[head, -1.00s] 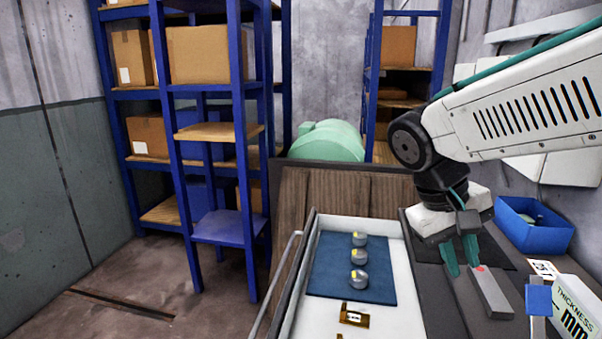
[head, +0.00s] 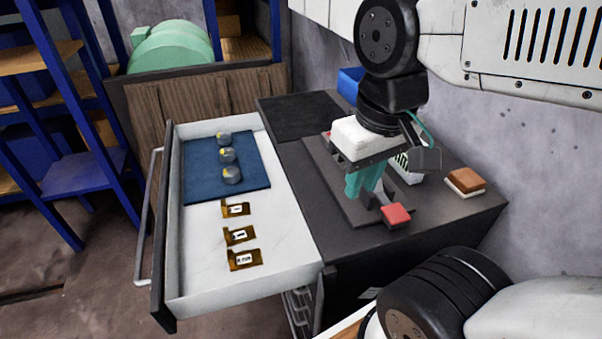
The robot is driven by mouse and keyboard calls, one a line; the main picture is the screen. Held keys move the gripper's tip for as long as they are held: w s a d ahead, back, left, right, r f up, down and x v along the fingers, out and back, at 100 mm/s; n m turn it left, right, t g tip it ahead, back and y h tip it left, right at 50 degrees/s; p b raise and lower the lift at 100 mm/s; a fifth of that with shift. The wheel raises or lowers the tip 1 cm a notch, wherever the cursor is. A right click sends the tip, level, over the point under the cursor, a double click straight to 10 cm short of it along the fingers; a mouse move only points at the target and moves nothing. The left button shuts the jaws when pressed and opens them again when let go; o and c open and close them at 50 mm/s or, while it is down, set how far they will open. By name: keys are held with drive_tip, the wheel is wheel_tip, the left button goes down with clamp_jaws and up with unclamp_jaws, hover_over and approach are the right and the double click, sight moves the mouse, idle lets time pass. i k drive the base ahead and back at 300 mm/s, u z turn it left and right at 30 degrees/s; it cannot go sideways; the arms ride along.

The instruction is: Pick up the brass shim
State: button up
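Three small brass shims lie in a row on the white floor of the open drawer (head: 290,235): a far one (head: 236,210), a middle one (head: 240,235) and a near one (head: 244,259). Each is a bent brass piece with a white label; the print is too small to read surely. My gripper (head: 364,184), with teal fingers, points down over a dark grey plate (head: 322,173) on the bench, right of the drawer and apart from the shims. Its fingers overlap in this view, so their gap and anything between them are hidden.
Three grey round pieces with yellow marks (head: 228,155) stand on a blue mat (head: 254,182) in the drawer. A red-topped block (head: 396,214) is close to my gripper. A brown-and-white block (head: 465,180) and a blue bin (head: 349,84) are on the bench (head: 440,222).

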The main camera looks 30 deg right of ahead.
sight(240, 261)
drive_tip(key=z, duration=0.35)
drive_tip(key=k, duration=0.6)
drive_tip(key=z, duration=0.7)
drive_tip(key=k, duration=1.5)
drive_tip(key=u, duration=1.1)
drive_tip(key=i, duration=1.4)
drive_tip(key=z, duration=0.4)
